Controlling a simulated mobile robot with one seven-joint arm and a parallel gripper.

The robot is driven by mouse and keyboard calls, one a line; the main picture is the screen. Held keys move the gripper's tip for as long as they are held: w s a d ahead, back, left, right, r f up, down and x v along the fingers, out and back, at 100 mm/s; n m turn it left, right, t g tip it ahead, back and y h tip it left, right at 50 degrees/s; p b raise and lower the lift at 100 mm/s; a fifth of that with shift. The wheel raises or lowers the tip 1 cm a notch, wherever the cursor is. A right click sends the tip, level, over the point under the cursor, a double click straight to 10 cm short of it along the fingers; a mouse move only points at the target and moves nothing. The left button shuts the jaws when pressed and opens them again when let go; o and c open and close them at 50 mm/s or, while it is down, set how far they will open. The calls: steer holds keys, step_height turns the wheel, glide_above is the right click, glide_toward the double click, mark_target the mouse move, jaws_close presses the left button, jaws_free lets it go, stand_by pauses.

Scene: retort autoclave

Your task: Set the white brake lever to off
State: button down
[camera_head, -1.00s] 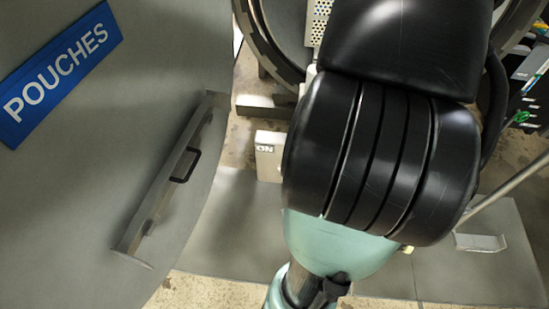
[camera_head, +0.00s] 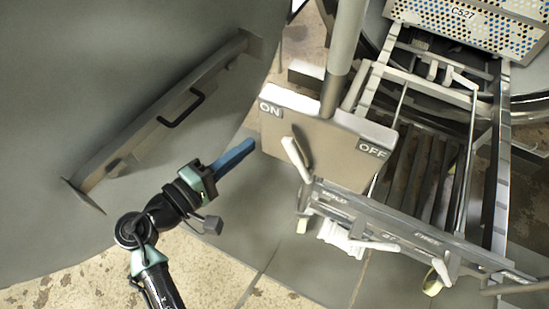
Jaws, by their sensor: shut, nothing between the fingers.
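A grey post (camera_head: 345,50) rises behind the box. A wheeled metal trolley frame (camera_head: 470,190) with a perforated basket (camera_head: 470,35) stands right. A large grey door or wall with a handle bar (camera_head: 160,115) fills the left. Floor below my gripper is clear.

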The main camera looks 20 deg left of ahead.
mark_target(298, 161)
steer(key=s+f+n+t+b, duration=0.2)
steer(key=s+f+n+t, duration=0.1)
steer(key=s+f+n, duration=0.3)
steer(key=w+d+r+m, duration=0.1)
steer(key=w+d+r, duration=0.2)
steer(key=w+d, duration=0.2)
steer(key=x, duration=0.3)
steer(key=shift+w+a+f, duration=0.2)
steer(key=shift+w+a, duration=0.05)
steer(key=shift+w, duration=0.1)
